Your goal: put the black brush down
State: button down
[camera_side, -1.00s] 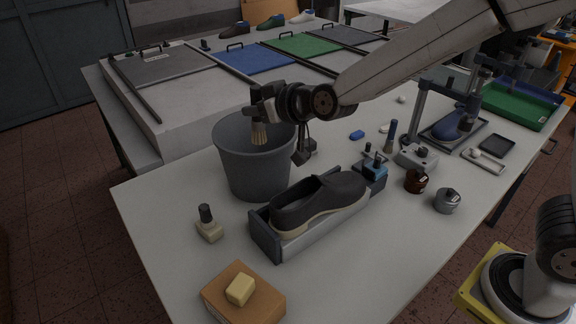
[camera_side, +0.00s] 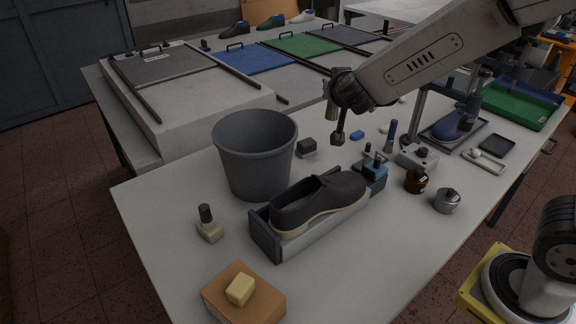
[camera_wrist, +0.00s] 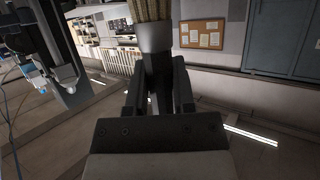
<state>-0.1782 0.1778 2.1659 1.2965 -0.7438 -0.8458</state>
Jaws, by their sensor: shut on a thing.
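In the wrist view, my gripper (camera_wrist: 158,88) is shut on the dark handle of the black brush (camera_wrist: 155,38). The brush has a grey ferrule and tan bristles, which point to the top of the picture and are cut off by its edge. In the side view, the end of my arm is above the table, right of the grey bin and behind the dark shoe.
The grey bin (camera_side: 255,180) stands open on the table (camera_side: 170,230). A dark block (camera_side: 307,146) lies beside it. The dark shoe (camera_side: 320,200) sits in a holder. Bottles, a blue piece (camera_side: 357,135) and jars stand to the right.

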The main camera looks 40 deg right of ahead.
jog(key=s+d+f+m+g+h, duration=0.3)
jog(key=s+d+m+g+h, duration=0.3)
jog(key=s+d, duration=0.35)
jog(key=s+d+f+m+g, duration=0.2)
jog(key=s+m+g, duration=0.2)
jog(key=s+g, duration=0.15)
jog(key=s+d+f+m+g, duration=0.1)
jog(key=s+d+m+g, duration=0.1)
jog(key=s+m+g, duration=0.35)
notch_tip(320, 180, down, 10)
jog(key=s+t, duration=0.1)
jog(key=s, duration=0.1)
jog(key=shift+n+t+y, duration=0.3)
jog(key=shift+n+t, duration=0.05)
jog(key=shift+t, duration=0.05)
jog(key=shift+a+f, duration=0.1)
jog(key=shift+f, duration=2.2)
jog(key=shift+f, duration=1.75)
jog(key=shift+f, duration=0.15)
